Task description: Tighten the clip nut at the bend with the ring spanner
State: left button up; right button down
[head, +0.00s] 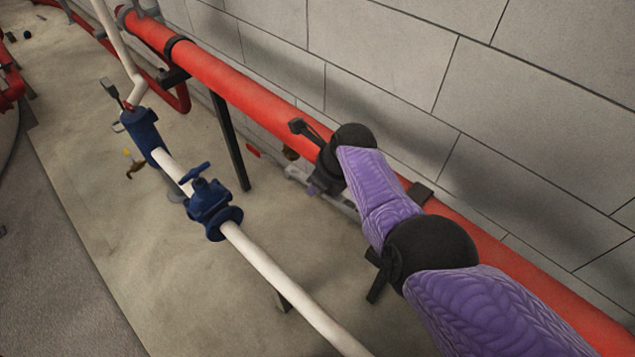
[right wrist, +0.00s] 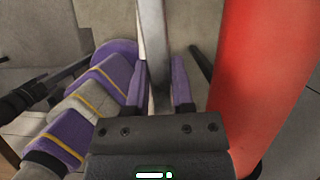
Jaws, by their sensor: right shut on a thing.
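My right gripper (right wrist: 158,82) is shut on the ring spanner (right wrist: 152,35), a flat grey metal bar that stands between its two purple fingers in the right wrist view. The spanner's far end runs out of the top of that view, so its ring is not seen. In the head view the right gripper (head: 323,181) is low beside the red pipe (head: 240,82), mostly behind its own wrist. A pale grey bar shows near it, partly hidden. I cannot make out the clip nut. My left gripper cannot be made out in either view.
The red pipe runs along the block wall (head: 385,52) and is close on the right in the right wrist view (right wrist: 262,75). A white pipe (head: 285,285) with a blue valve (head: 209,203) runs in front. A black post (head: 230,140) stands between. Bare floor (head: 95,210) lies left.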

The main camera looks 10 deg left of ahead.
jog(key=shift+r, duration=0.15)
jog(key=shift+s+a+f+b, duration=0.1)
jog(key=shift+s+f+b, duration=0.1)
jog(key=shift+f+b, duration=0.35)
jog(key=shift+s+a+f+n, duration=0.1)
jog(key=shift+s+f+n, duration=0.1)
jog(key=shift+f, duration=0.15)
jog(key=shift+s+a+f+n, duration=0.1)
jog(key=shift+f+n, duration=0.1)
jog(key=shift+f, duration=0.15)
jog(key=shift+d+f+b, duration=0.1)
jog(key=shift+f+b, duration=1.3)
jog(key=shift+f, duration=0.05)
jog(key=shift+s+r, duration=0.1)
jog(key=shift+r, duration=0.05)
jog(key=shift+s+a+n+p, duration=0.2)
jog(key=shift+s+n+p, duration=0.1)
jog(key=shift+p, duration=0.1)
